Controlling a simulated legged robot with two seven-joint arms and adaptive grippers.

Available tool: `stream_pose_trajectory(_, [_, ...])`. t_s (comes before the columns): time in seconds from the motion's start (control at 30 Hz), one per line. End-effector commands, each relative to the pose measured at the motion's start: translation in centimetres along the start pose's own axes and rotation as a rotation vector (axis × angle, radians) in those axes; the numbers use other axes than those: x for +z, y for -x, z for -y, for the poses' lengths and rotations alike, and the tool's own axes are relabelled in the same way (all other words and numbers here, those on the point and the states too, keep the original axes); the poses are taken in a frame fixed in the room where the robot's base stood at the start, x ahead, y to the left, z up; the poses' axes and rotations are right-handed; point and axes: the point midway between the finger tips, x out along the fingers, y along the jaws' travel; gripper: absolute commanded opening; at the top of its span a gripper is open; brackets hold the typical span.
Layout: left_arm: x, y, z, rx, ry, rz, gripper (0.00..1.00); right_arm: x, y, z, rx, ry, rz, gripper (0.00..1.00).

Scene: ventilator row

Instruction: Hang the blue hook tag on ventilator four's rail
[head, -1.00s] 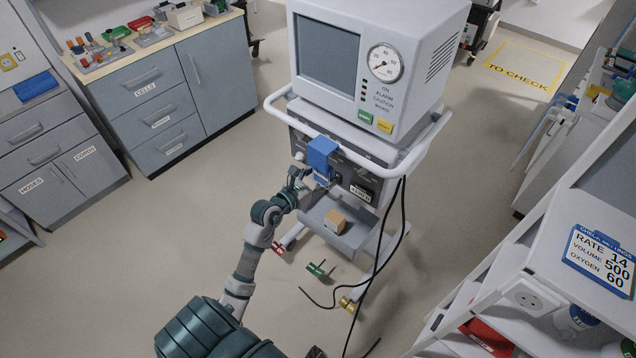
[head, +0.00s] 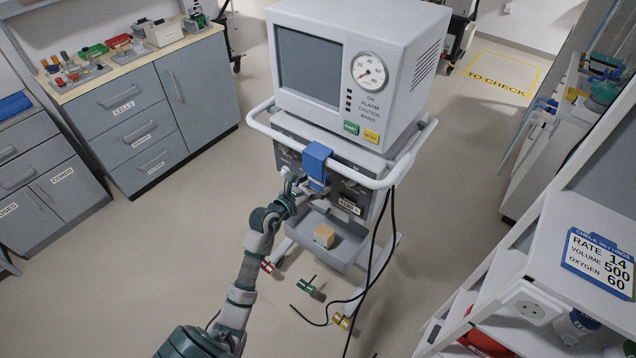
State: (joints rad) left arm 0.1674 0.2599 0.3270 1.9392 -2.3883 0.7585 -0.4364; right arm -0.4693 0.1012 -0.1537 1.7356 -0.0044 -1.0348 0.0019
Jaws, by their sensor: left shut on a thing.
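The ventilator (head: 345,75) stands in the middle of the head view, with a white rail (head: 377,183) running round its front. The blue hook tag (head: 316,160) is at the front stretch of the rail, its top over the bar and its body hanging down in front. Whether its hook bears fully on the bar I cannot tell. My left gripper (head: 296,188) is at the tag's lower left, shut on the tag; its fingertips are partly hidden. The number on this ventilator is too small to read. My right gripper is not in view.
A tray with a small cardboard box (head: 324,235) is low on the ventilator. Black cables (head: 386,235) hang from its right side to the floor. A white shelf (head: 590,215) stands at the right; drawers (head: 150,130) at the left.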

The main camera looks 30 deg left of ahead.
Motion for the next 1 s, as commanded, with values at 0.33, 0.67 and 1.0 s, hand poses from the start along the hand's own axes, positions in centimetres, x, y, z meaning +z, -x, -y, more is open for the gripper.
stream_pose_trajectory(0.33, [0.2,0.0,0.5,-0.001,-0.003,0.000,0.92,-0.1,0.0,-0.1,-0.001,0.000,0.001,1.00])
stream_pose_trajectory(0.67, [0.0,0.0,0.1,-0.001,-0.001,0.000,1.00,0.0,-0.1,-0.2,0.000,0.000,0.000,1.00])
stream_pose_trajectory(1.0, [-0.1,4.4,0.3,0.001,-0.004,-0.001,1.00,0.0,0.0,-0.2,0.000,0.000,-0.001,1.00])
